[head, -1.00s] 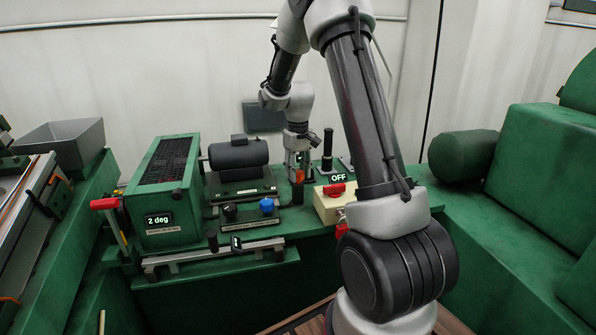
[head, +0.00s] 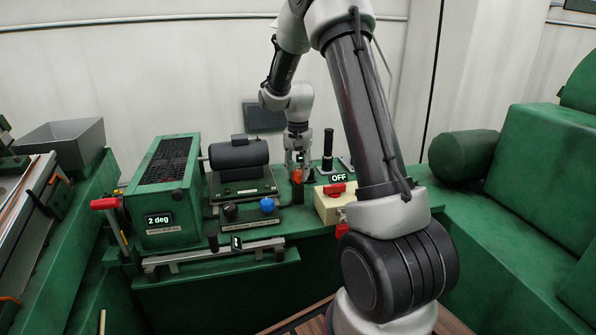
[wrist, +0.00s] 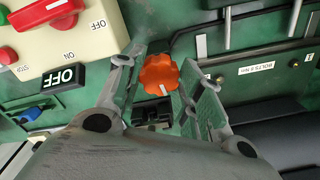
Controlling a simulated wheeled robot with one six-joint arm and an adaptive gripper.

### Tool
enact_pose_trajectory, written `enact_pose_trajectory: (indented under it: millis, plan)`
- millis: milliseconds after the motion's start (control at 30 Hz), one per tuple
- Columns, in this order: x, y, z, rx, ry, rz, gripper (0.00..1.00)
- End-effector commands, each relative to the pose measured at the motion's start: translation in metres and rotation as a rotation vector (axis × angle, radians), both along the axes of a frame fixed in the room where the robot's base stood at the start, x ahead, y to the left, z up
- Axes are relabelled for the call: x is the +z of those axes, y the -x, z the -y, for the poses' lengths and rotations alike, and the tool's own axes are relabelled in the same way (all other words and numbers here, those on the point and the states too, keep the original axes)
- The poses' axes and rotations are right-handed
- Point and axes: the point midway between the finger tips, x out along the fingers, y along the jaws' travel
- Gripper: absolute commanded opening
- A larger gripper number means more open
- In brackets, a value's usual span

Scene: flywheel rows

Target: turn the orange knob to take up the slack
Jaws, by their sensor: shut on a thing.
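The orange knob (wrist: 159,72) is lobed and shows between the two fingers of my gripper (wrist: 162,78) in the wrist view. The fingers are closed in on it from both sides. The knob's underside and stem are hidden.
A cream box (head: 330,203) with a red switch and an "OFF" label stands close on the right. A blue knob (head: 267,205), a black knob (head: 230,212) and a dark motor (head: 238,153) are on the left. A black upright handle (head: 328,145) stands behind.

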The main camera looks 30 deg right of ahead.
Motion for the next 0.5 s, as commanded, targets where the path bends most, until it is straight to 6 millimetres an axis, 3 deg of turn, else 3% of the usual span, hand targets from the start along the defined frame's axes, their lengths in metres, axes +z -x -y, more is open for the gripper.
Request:
enact_pose_trajectory:
  millis: [500]
  plan:
    - [0.0011, -0.0013, 0.0003, -0.084, 0.001, 0.004, 0.12]
